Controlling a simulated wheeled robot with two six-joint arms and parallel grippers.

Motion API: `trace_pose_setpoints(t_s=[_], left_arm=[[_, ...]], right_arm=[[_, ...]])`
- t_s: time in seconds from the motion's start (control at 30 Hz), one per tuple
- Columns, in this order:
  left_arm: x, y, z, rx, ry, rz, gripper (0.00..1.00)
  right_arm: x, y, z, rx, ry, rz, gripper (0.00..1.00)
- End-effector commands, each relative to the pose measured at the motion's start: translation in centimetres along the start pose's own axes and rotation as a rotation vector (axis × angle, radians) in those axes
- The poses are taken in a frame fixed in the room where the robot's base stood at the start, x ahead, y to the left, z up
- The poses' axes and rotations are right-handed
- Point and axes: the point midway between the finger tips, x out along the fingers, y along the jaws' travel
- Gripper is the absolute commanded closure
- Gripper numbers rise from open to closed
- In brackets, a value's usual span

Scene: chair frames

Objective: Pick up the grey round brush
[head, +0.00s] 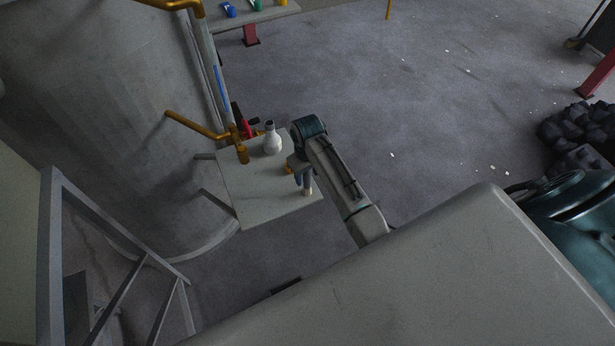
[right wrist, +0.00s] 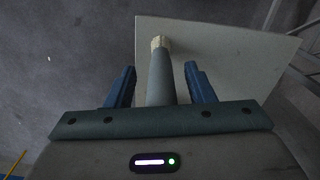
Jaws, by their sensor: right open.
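The grey round brush shows in the right wrist view as a grey handle (right wrist: 160,80) with a short pale bristle end (right wrist: 160,43). In the head view its pale end (head: 307,191) shows just below my right gripper (head: 301,176), over the near right part of the small grey table (head: 250,205). In the right wrist view my right gripper (right wrist: 160,75) is open, with one blue finger on each side of the handle and a gap on both sides. The lower end of the handle is hidden behind the gripper body. My left gripper is not in view.
A white bottle-like vessel (head: 272,140) stands at the back of the table. A red and black item (head: 244,121) and a yellow pipe (head: 195,126) are at its back left edge. A large curved concrete wall (head: 100,110) lies left. Open floor (head: 450,100) lies right.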

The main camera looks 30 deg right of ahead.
Motion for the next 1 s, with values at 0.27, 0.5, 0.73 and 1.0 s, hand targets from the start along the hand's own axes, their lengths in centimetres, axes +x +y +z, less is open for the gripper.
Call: trace_pose_setpoints(t_s=[0.27,0.5,0.73,1.0], left_arm=[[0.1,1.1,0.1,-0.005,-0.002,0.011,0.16],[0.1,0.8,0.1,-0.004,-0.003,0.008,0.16],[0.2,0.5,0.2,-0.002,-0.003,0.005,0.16],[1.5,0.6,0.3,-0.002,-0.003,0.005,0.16]], right_arm=[[0.1,0.0,0.0,0.000,0.001,0.000,0.67],[0.0,0.0,0.0,0.000,0.001,0.000,0.99],[-0.1,0.0,-0.1,0.000,0.001,0.000,1.00],[-1.8,0.0,-0.1,0.000,0.005,0.001,1.00]])
